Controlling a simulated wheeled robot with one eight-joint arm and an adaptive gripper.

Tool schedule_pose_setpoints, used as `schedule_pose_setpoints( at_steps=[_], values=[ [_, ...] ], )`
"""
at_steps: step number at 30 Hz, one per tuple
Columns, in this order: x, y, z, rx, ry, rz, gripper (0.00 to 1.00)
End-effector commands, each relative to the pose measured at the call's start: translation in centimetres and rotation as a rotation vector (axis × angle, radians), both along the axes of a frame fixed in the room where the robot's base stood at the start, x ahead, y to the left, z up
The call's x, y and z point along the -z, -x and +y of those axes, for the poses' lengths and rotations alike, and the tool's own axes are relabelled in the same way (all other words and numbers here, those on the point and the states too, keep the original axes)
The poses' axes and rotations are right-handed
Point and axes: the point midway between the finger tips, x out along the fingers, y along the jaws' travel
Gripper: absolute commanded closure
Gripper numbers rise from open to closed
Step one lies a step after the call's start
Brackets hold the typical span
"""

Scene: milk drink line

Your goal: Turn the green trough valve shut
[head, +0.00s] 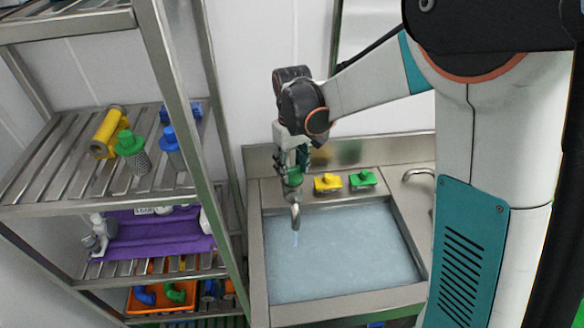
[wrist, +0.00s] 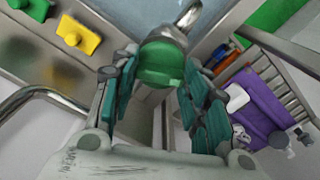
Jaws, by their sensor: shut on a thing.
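The green trough valve (head: 293,179) is a green cap on the metal tap at the back left rim of the trough (head: 258,262). In the wrist view the valve (wrist: 160,63) lies between the two fingers. My gripper (head: 292,163) comes down on it from above and is shut on it, one finger on each side. The spout (head: 295,214) points down over the basin, and a thin light-blue stream (head: 295,239) shows below it. Pale blue liquid (head: 340,250) covers the basin. The fingers partly hide the valve in the head view.
A yellow knobbed piece (head: 328,184) and a green knobbed piece (head: 363,179) sit on the back rim, right of the tap. Another metal spout (head: 419,174) is at the right. A metal shelf (head: 60,193) with bottles, a purple tray (head: 150,238) and an orange crate (head: 160,297) stands close at left.

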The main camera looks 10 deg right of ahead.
Motion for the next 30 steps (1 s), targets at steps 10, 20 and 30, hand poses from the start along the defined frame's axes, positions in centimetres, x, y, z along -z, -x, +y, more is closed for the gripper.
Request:
schedule_pose_setpoints(
  at_steps=[10,20,30],
  values=[
    [0.04,-0.04,0.0,0.283,0.0,0.0,0.82],
    [0.0,-0.04,0.01,0.432,0.0,-0.001,0.82],
    [-0.02,-0.03,0.0,0.47,0.0,-0.001,0.81]
  ],
)
